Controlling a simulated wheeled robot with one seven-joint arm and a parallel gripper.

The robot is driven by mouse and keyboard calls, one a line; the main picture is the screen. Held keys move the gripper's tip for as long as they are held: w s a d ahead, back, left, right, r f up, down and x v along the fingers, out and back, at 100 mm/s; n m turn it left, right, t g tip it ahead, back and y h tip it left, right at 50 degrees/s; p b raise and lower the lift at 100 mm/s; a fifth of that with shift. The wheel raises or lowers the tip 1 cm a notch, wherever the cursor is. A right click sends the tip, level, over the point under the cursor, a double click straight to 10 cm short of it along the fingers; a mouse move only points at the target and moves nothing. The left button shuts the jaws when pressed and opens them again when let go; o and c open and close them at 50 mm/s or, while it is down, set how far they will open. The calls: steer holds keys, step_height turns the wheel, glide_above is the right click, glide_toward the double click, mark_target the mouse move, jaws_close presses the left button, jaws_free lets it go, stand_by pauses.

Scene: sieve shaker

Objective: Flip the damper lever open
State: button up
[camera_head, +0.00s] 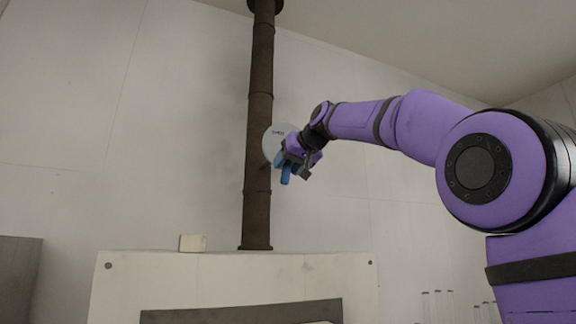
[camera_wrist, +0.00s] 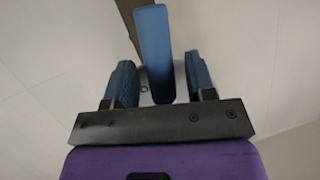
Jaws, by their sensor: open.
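A dark brown stovepipe (camera_head: 258,130) rises upright in the middle of the head view. A pale round plate (camera_head: 272,138) with small dark marks sits at its right side, partly hidden by my gripper (camera_head: 287,172). In the wrist view a long flat blue lever (camera_wrist: 154,45) runs between the two blue fingers of my gripper (camera_wrist: 163,78). The fingers are open, with narrow gaps showing on either side of the lever. In the head view, lever and fingers are both blue and overlap, so I cannot tell them apart well.
A pale cabinet (camera_head: 200,275) with a dark front panel stands under the pipe. A small cream block (camera_head: 193,243) lies on its top left. Several clear tubes (camera_head: 438,305) stand at the lower right. A grey box (camera_head: 18,275) is at the left edge. The wall behind is bare.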

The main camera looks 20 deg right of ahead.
steer(key=v, duration=1)
steer(key=shift+s, duration=0.35)
steer(key=shift+r, duration=0.1)
steer(key=s+f+g+h, duration=0.1)
steer(key=s+f+g, duration=0.1)
steer(key=s+f, duration=0.7)
steer(key=s+a+f+g+h, duration=0.1)
steer(key=s+f+g, duration=0.2)
steer(key=s+f, duration=0.6)
steer(key=s+a+f+g+h, duration=0.1)
steer(key=s+f, duration=0.8)
steer(key=f, duration=2.2)
steer(key=shift+s+f+m+g, duration=0.2)
steer(key=shift+f+m+g, duration=0.1)
steer(key=shift+g, duration=0.8)
